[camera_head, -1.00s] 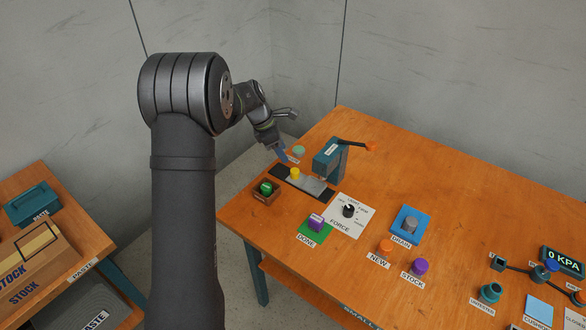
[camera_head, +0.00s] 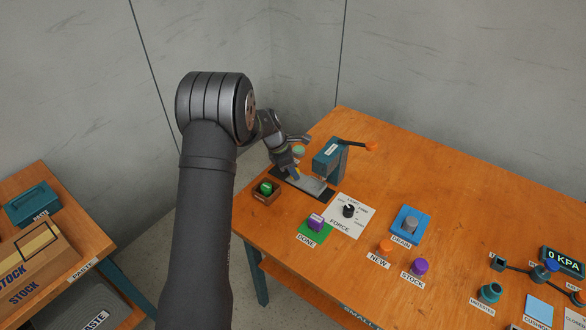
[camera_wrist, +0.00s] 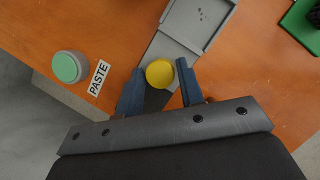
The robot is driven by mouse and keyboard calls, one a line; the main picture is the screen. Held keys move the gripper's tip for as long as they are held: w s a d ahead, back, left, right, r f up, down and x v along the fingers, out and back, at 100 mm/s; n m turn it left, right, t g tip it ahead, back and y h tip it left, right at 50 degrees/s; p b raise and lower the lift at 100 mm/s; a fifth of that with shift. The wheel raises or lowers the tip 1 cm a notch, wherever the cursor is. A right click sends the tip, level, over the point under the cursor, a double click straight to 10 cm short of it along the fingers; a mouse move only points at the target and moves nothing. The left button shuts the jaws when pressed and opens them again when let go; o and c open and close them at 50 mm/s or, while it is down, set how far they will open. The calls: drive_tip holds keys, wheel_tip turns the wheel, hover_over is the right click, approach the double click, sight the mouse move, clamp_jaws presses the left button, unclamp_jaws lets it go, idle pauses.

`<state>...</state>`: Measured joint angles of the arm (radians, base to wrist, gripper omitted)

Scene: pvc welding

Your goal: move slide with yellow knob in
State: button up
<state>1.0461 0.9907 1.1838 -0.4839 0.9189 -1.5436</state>
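The yellow knob (camera_wrist: 160,73) stands on the end of the grey slide (camera_wrist: 172,47), which lies on a dark track. In the head view the slide (camera_head: 312,185) reaches toward the teal press (camera_head: 328,160), and the knob is mostly hidden by my fingers. My gripper (camera_wrist: 161,80) is over the knob with one blue finger on each side of it. The fingers are open, with a narrow gap showing on both sides of the knob. Whether the fingertips are low enough to be level with the knob is hard to tell.
A green round button (camera_wrist: 70,67) with a PASTE label is left of the fingers in the wrist view. A small wooden box with a green item (camera_head: 265,189) sits just in front of the track. The press's orange-tipped lever (camera_head: 371,147) sticks out to the right.

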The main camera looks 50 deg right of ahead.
sight(305, 179)
clamp_jaws()
drive_tip(key=shift+s, duration=1.75)
drive_tip(key=shift+o, duration=2.2)
unclamp_jaws()
drive_tip(key=v, duration=1.7)
drive_tip(key=shift+r, duration=0.2)
drive_tip(key=shift+f, duration=0.1)
